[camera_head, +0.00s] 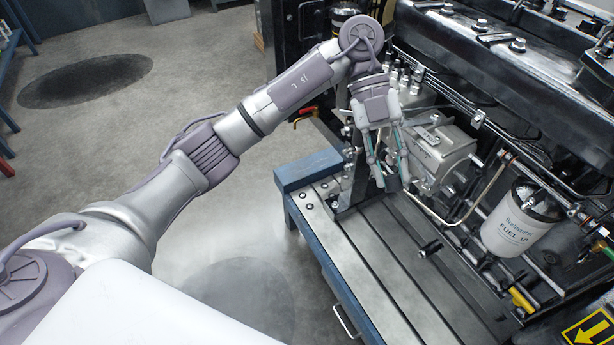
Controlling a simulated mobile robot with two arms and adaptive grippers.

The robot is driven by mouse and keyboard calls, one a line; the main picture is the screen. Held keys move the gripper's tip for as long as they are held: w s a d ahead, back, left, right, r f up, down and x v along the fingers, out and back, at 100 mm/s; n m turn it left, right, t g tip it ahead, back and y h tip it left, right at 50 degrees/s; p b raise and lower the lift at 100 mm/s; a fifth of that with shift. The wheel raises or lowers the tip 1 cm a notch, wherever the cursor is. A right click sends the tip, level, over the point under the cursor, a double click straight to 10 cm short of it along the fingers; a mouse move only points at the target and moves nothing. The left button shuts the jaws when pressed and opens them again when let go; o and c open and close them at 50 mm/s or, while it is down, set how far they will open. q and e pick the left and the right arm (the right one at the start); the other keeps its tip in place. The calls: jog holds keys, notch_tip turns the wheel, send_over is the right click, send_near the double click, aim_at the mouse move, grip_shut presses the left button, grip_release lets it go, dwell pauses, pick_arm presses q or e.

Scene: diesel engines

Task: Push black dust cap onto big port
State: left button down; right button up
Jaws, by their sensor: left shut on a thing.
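My left gripper (392,182) points down over the far end of the bench, beside the silver pump housing on the engine. Its fingers are closed on a small dark piece, which looks like the black dust cap (392,183). The cap is small and partly hidden between the fingertips. I cannot pick out the big port with certainty; the silver pump housing (440,155) stands just right of the fingers. I cannot tell whether the cap touches anything besides the fingers. My right gripper is not in view.
A blue-framed bench with a grey slatted top (385,255) runs along the engine. Several small dark round pieces (308,206) lie at its left end. A white fuel filter (520,222) and thin pipes are at right. The bench's middle is mostly clear.

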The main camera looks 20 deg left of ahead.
pick_arm(q)
jog(key=w+a+f+n+t+h+b, duration=0.5)
jog(key=n+t, duration=0.3)
jog(key=n, duration=0.3)
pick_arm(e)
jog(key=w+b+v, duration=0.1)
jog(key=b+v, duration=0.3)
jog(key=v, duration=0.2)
pick_arm(q)
jog(key=n+t, duration=0.8)
jog(key=t, duration=0.5)
send_near(344, 152)
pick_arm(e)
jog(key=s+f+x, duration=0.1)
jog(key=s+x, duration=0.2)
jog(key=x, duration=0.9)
pick_arm(q)
jog(key=shift+b+x, duration=1.5)
jog(key=shift+x, duration=0.7)
jog(key=shift+b+x, duration=0.5)
jog(key=shift+x, duration=0.4)
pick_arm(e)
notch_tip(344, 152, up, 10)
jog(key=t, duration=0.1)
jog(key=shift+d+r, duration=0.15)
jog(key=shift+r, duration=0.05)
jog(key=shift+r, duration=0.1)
